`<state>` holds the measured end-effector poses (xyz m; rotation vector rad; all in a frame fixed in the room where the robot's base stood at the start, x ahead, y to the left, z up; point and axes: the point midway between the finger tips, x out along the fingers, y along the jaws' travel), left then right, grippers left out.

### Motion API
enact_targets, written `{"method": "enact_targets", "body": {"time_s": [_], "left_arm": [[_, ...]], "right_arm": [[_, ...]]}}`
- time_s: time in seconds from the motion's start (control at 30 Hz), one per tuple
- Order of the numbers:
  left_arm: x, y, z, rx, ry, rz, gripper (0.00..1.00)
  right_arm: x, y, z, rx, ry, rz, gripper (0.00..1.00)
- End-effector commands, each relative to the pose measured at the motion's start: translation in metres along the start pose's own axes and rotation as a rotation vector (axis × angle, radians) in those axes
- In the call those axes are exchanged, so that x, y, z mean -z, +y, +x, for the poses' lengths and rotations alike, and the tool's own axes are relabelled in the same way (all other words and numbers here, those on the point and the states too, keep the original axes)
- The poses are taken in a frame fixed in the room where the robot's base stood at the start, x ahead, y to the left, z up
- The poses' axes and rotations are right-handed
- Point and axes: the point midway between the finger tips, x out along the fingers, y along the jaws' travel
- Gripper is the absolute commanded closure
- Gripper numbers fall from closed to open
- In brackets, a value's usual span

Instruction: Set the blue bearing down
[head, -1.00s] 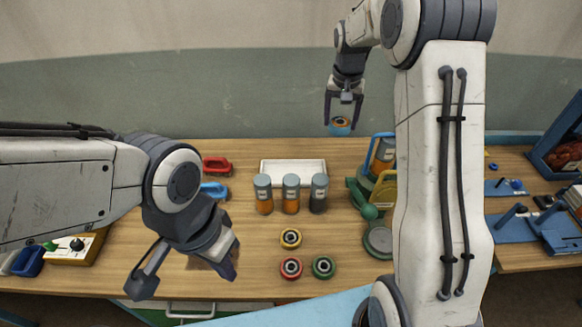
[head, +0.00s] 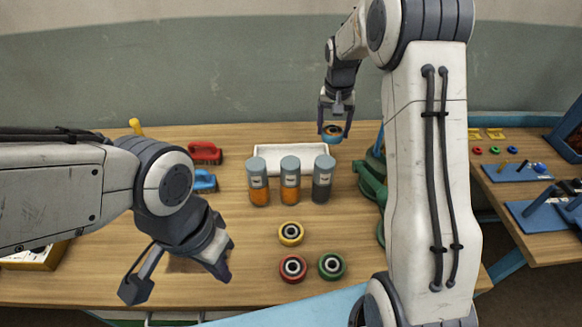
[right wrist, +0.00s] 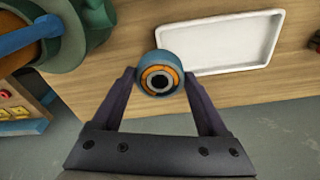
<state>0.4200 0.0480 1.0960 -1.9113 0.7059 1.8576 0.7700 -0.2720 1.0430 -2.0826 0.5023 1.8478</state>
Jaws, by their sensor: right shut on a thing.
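The blue bearing (head: 332,134), a blue ring with an orange and dark centre, is held between the fingers of my right gripper (head: 336,122). It also shows in the right wrist view (right wrist: 160,74), between the two fingertips and above the table, overlapping the near corner of the white tray (right wrist: 225,42). In the head view it appears by the right end of the tray (head: 290,149). My left gripper (head: 178,282) is open and empty over the left front of the table, its fingers wide apart.
Yellow (head: 291,233), red (head: 293,268) and green (head: 331,266) bearings lie on the table's front middle. Three grey-capped jars (head: 290,181) stand before the tray. A red brush (head: 205,152) and a blue brush (head: 204,181) lie left. A green device (head: 371,184) stands right, partly hidden by my arm.

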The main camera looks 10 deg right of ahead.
Motion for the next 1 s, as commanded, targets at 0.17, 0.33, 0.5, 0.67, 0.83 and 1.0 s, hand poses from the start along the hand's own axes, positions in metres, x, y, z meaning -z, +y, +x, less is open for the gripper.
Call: {"method": "enact_targets", "body": {"time_s": [0.17,0.33,0.5,0.67,0.83,1.0], "left_arm": [[0.001,0.001,-0.007,0.000,0.000,0.000,1.00],[0.001,0.002,-0.020,0.000,0.001,0.000,1.00],[0.002,0.002,-0.031,0.000,0.001,0.000,1.00],[0.002,0.003,-0.035,0.000,0.001,-0.001,1.00],[0.002,0.003,-0.042,0.000,0.000,-0.001,1.00],[0.003,0.004,-0.051,0.000,0.000,-0.002,1.00]], "right_arm": [[-0.002,-0.024,0.014,0.000,-0.001,-0.007,1.00],[-0.006,-0.064,0.036,0.000,-0.002,-0.010,1.00],[-0.009,-0.099,0.057,0.001,0.000,-0.007,1.00],[-0.010,-0.116,0.068,0.001,0.002,-0.005,1.00],[-0.012,-0.118,0.082,-0.001,-0.001,-0.003,1.00],[-0.015,-0.118,0.105,0.000,0.000,-0.003,1.00]]}}
